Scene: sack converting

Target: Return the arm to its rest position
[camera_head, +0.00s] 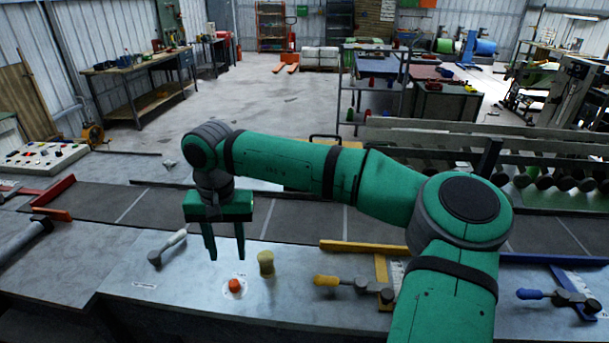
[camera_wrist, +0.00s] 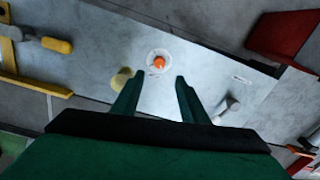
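My green arm reaches across the metal bench (camera_head: 140,283) from the lower right. My gripper (camera_head: 226,256) points down above the bench, with its two fingers apart and nothing between them. In the wrist view my gripper (camera_wrist: 155,90) also shows its fingers spread, with the orange button (camera_wrist: 159,62) beyond the gap. The orange button (camera_head: 235,286) sits on a white round plate on the bench, below and slightly right of the fingers. A yellow knob (camera_head: 265,262) stands right of the gripper; it also shows in the wrist view (camera_wrist: 122,77).
Yellow-handled (camera_head: 350,285) and blue-handled (camera_head: 555,297) clamps lie to the right. A dark conveyor strip (camera_head: 120,204) runs behind. A control panel (camera_head: 42,157) is at far left. Open floor (camera_head: 255,98) lies beyond.

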